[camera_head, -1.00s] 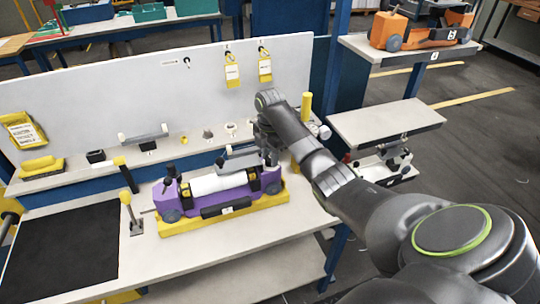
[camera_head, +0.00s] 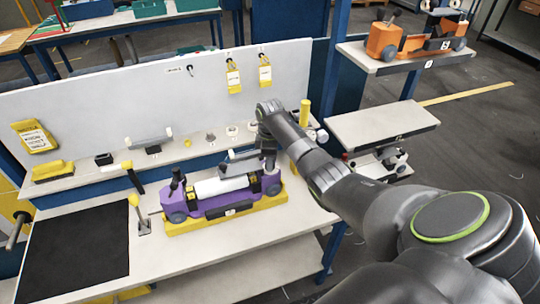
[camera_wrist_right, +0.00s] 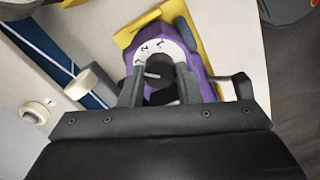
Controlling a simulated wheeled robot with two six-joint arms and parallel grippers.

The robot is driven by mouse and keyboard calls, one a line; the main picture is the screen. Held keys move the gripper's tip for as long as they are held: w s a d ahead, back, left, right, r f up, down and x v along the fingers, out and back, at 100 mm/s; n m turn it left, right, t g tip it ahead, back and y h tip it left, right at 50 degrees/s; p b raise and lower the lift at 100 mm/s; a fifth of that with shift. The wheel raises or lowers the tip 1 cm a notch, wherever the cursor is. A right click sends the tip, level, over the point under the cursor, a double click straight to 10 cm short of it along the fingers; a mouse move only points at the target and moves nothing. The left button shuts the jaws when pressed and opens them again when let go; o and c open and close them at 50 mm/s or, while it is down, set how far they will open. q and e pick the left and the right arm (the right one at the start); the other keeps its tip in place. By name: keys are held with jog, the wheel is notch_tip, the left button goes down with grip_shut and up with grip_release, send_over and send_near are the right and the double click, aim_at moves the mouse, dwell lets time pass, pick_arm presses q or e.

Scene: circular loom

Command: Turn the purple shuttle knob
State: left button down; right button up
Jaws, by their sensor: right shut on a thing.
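The purple shuttle (camera_head: 212,205) lies in a yellow cradle (camera_head: 225,220) on the workbench, with a white roll (camera_head: 220,185) along its top. In the right wrist view the shuttle's purple end (camera_wrist_right: 172,35) carries a white dial (camera_wrist_right: 150,50) with black marks and a dark knob (camera_wrist_right: 160,70) in front of it. My right gripper (camera_wrist_right: 158,85) is shut on the knob, one finger on each side. In the head view my right gripper (camera_head: 268,155) is at the shuttle's right end, its fingertips largely hidden.
A black mat (camera_head: 75,255) covers the bench's left part. A yellow-knobbed lever (camera_head: 138,212) stands left of the cradle. Small parts line the shelf behind, including a white ring (camera_head: 232,131). A yellow post (camera_head: 304,113) stands close to my right arm.

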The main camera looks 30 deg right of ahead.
jog(key=m, duration=0.2)
jog(key=shift+m, duration=2.6)
jog(key=o, duration=1)
